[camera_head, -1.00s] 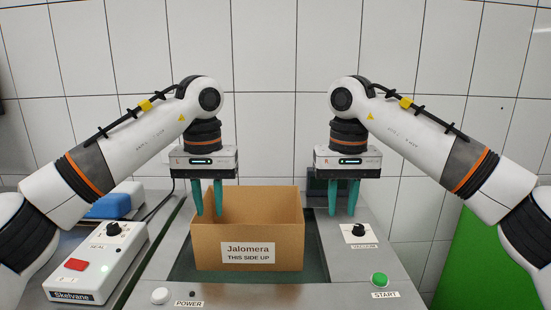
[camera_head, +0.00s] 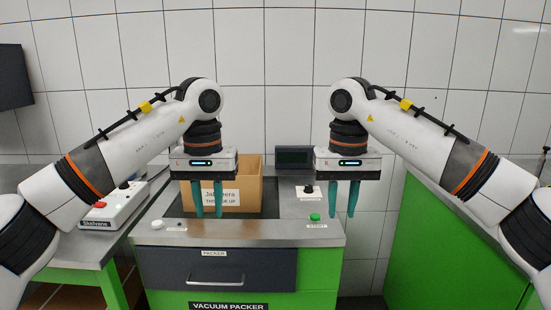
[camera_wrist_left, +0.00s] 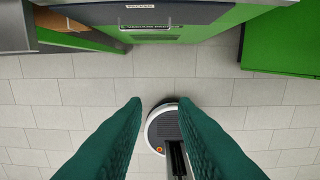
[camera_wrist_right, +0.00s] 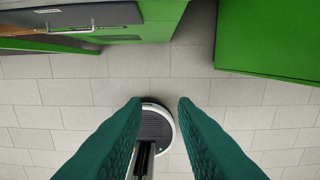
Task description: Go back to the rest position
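My left gripper (camera_head: 207,199) hangs with its teal fingers pointing down, apart and empty, in front of the cardboard box in the head view. My right gripper (camera_head: 343,199) hangs at the same height to the right, its teal fingers also apart and empty. The cardboard box (camera_head: 249,177) stands on the vacuum packer (camera_head: 230,238), partly hidden behind my left gripper.
The packer has a drawer with a handle (camera_head: 216,280), a green start button (camera_head: 315,217) and a black knob (camera_head: 308,189). A sealer box (camera_head: 113,209) stands on the left table. A green cabinet (camera_head: 455,240) stands at the right.

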